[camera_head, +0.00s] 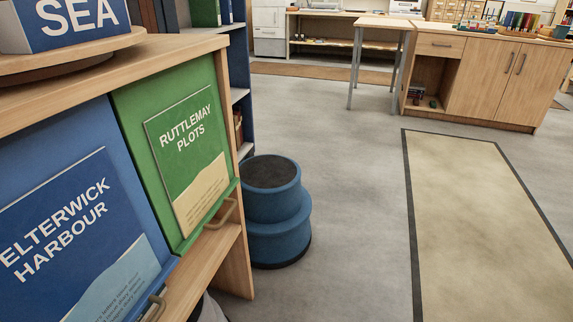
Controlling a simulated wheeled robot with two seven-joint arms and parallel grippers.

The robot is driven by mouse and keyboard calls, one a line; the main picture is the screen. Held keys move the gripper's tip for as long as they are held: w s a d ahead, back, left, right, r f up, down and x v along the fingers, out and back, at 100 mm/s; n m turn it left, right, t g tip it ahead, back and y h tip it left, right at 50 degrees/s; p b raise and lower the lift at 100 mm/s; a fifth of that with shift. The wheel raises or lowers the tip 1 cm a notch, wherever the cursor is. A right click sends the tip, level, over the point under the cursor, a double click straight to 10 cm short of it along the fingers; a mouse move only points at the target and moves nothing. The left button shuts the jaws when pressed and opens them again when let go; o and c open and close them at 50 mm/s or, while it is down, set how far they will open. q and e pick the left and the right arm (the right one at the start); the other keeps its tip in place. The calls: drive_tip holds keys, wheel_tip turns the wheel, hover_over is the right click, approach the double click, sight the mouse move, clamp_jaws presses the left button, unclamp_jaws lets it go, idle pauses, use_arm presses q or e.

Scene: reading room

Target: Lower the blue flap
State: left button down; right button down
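The blue flap (127,196) fills the lower left of the head view, in the front of a wooden display cabinet. It carries a dark blue booklet (75,225) reading "ELTERWICK HARBOUR". It stands steeply, roughly in line with the green flap beside it. Its left part is cut off by the picture edge. A bronze-coloured handle (154,308) shows at its lower right corner. Neither of my grippers is in view.
The green flap (133,108) with a "RUTTLEMAY PLOTS" booklet is right of the blue one. A round wooden stand (122,42) holds a "SEA" box on top. A blue step stool (278,240) stands beside the cabinet. Grey floor (350,200) is clear to the right.

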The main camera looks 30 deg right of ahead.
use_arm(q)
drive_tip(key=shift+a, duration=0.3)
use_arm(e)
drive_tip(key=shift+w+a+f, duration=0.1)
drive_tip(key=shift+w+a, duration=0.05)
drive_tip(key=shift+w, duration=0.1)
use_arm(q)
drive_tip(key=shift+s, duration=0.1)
